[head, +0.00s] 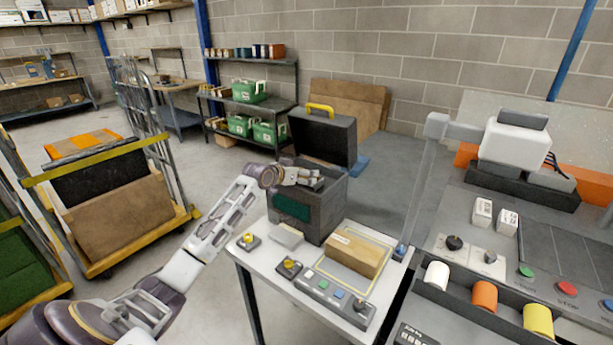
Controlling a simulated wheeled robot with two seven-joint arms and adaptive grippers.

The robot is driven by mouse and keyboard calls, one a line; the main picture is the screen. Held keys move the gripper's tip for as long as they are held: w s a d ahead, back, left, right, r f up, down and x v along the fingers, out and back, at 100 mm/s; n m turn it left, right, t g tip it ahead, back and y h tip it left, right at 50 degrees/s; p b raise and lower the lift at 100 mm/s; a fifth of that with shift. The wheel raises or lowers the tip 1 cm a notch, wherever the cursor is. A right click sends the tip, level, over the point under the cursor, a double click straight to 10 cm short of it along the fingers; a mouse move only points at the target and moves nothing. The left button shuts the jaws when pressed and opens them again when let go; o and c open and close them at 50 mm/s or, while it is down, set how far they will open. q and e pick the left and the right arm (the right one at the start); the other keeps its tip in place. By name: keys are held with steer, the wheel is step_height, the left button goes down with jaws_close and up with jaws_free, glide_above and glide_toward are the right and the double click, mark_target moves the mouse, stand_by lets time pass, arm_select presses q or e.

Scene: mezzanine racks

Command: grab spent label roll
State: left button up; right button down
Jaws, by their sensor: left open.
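My left gripper (317,182) is open at the mouth of a dark grey box (325,212) with its lid raised. The fingers are small in view, and I cannot tell whether they touch anything inside. The box's inside is mostly hidden by its walls and the gripper. White (437,275), orange (484,295) and yellow (538,319) rolls sit in a dark rack at the lower right, well apart from my left gripper. I cannot tell which roll, if any, is the spent label roll. My right gripper is not in view.
The white table (262,262) holds a cardboard box (353,251) and a button panel (335,298). A tall grey post (424,185) and a machine (515,143) stand at right. A yellow-framed cart (110,215) is at left. Floor between cart and shelves is clear.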

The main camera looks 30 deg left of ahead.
arm_select(q)
steer(key=shift+w+f, duration=0.15)
steer(key=shift+w, duration=0.25)
steer(key=c, duration=0.7)
